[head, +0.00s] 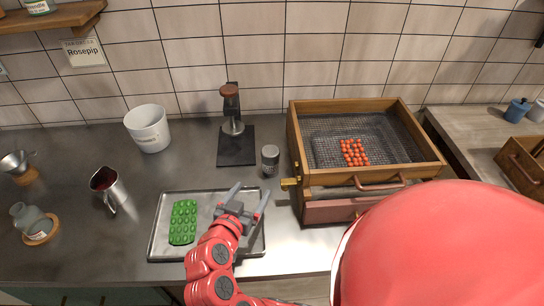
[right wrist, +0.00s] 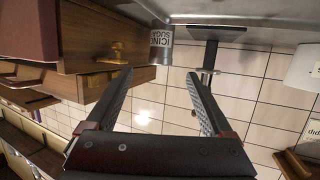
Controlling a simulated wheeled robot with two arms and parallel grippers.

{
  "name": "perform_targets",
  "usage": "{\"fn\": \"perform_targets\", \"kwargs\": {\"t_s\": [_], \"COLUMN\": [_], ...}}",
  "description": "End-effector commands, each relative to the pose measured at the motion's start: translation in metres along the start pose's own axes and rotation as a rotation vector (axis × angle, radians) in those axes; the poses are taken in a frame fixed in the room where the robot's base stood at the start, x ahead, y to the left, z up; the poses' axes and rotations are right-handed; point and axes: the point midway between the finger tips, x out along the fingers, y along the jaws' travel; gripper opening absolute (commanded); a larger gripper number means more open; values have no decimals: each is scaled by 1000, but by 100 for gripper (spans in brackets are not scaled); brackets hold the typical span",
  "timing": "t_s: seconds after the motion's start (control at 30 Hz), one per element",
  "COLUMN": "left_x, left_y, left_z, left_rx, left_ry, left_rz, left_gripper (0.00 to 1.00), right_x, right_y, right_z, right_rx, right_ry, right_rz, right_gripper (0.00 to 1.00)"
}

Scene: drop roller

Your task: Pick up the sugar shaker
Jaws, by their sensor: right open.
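The sugar shaker (head: 270,160) is a small grey cylinder standing upright on the steel counter, just left of the wooden drawer box. In the right wrist view the shaker (right wrist: 161,45) shows upside down, with a label reading "ICING SUGAR", ahead of the gap between my fingers. My right gripper (head: 252,190) is open and empty over the right part of the metal tray, nearer the front than the shaker and apart from it. Its two fingers also show spread in the right wrist view (right wrist: 160,76). My left gripper is not in view.
The wooden box (head: 433,160) with a brass latch (head: 290,184) stands close right of the shaker. A black stand (head: 236,150) is to its left. The metal tray (head: 160,240) holds a green mould (head: 183,222). A white bucket (head: 149,128) and a metal jug (head: 108,186) stand farther left.

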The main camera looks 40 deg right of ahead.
Motion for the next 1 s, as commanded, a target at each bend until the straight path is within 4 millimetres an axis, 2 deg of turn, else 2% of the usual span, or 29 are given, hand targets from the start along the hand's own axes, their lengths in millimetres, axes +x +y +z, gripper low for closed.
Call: {"fn": "perform_targets", "kwargs": {"t_s": [0.13, 0.4, 0.67, 0.83, 1.0], "left_x": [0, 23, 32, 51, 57], "left_y": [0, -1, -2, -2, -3], "left_z": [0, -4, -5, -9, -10], "left_rx": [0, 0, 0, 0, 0], "left_ry": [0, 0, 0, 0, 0], "left_rz": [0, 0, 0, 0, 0], "left_gripper": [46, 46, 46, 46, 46], "right_x": [32, 85, 104, 127, 147], "right_y": [3, 2, -1, -3, -4], "right_z": [-2, -4, -5, -12, -8], "right_rx": [-3, -4, -2, -2, -3], "right_ry": [4, -1, 2, 0, 0], "right_rz": [10, 8, 0, 3, 0], "right_gripper": [86, 86, 86, 86, 86]}}
